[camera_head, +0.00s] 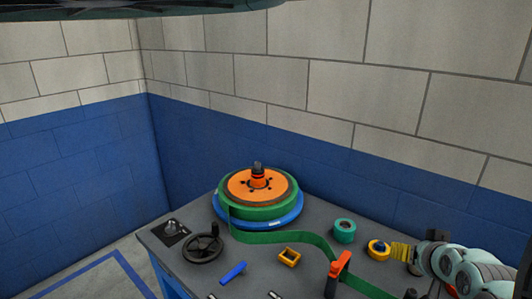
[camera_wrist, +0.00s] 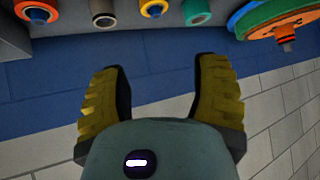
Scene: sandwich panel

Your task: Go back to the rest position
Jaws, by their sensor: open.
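My gripper (camera_wrist: 160,75) is open and empty in the wrist view, its two yellow ribbed fingers spread apart with blue and white wall behind them. In the head view my gripper (camera_head: 400,252) shows at the lower right, partly hidden, with a yellow ribbed finger beside a yellow roll with a blue centre (camera_head: 378,250). Whether they touch cannot be told in that view. In the wrist view the rolls are at the top edge, apart from the fingers.
A grey table (camera_head: 205,275) carries a stacked reel (camera_head: 258,195) with green strip running to an orange-red clamp (camera_head: 338,270). Blue-and-white walls stand behind.

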